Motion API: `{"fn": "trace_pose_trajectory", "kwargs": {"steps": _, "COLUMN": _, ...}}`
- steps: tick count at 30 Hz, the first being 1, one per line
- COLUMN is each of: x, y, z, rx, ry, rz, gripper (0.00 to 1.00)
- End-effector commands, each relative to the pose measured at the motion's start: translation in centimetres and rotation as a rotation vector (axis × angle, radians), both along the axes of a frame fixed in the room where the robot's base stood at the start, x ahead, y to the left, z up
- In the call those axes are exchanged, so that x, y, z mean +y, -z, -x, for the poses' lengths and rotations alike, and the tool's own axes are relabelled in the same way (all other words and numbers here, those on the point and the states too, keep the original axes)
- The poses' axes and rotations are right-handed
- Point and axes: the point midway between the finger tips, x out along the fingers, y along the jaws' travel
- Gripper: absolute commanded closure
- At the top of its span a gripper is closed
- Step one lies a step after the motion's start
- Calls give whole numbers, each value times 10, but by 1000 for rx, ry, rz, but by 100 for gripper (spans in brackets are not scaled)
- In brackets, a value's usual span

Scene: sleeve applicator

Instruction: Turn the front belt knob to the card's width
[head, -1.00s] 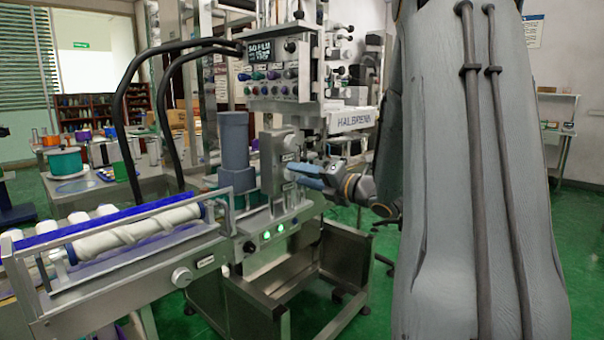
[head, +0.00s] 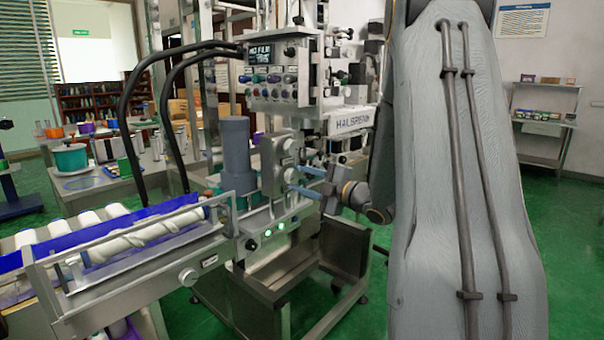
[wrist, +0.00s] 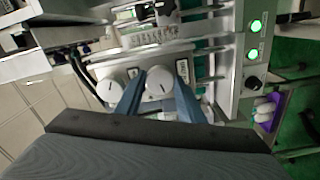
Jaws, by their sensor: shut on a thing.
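Two round pale knobs sit side by side on a metal block (head: 283,150) of the machine. In the wrist view, my gripper's blue fingers (wrist: 158,94) are on either side of the right-hand knob (wrist: 159,80), shut on it. A dark pointer line shows on its face. The other knob (wrist: 110,90) is just left of the left finger and free. In the head view, my gripper (head: 296,178) reaches the block from the right, at the lower knob. Small labels beside the knobs are unreadable. I cannot make out the card with the width.
A control panel (head: 270,82) with coloured buttons and a small display is above the block. Lit green lamps (head: 267,231) are below it. A grey cylinder (head: 236,150) stands left of the block. A conveyor with a white spiral screw (head: 130,240) extends left.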

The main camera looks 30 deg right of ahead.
Motion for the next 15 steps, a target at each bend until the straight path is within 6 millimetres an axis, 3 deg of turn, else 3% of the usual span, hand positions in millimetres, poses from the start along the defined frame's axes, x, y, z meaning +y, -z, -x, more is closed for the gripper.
{"fn": "trace_pose_trajectory", "kwargs": {"steps": 15, "x": 0, "y": 0, "z": 1, "rx": 170, "ry": 3, "rz": -461, "gripper": 87}}
